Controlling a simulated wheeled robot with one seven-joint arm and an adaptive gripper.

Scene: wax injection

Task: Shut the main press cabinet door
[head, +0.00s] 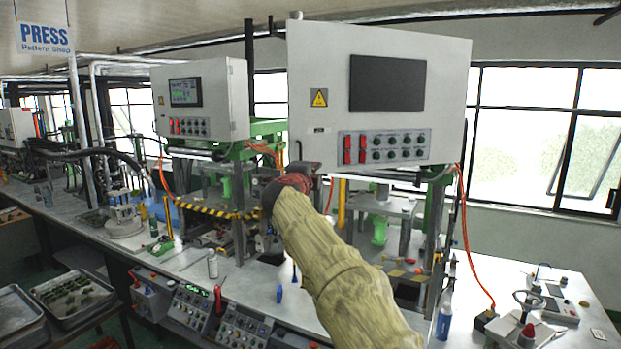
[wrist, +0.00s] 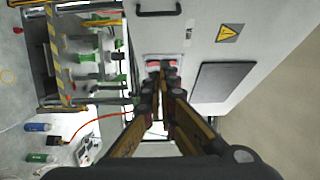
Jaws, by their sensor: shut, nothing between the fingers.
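The main press cabinet (head: 445,95) is the large white box at centre right in the head view. Its front bears a dark screen (head: 387,84), a yellow warning sign (head: 319,97), and a strip of red switches and dark knobs. A small black handle (wrist: 158,9) shows on the white face at the top of the wrist view. I cannot tell how far the door stands ajar. My gripper (wrist: 160,72) is shut and empty, its fingertips near the red switches in the wrist view. In the head view my gripper (head: 302,168) is just below the cabinet's lower left corner.
A second white cabinet (head: 215,80) stands to the left. Below are the press frame, a striped yellow-black bar (head: 225,214), orange hoses (head: 470,255) and the workbench (head: 545,283) with bottles and tools. Windows are behind on the right.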

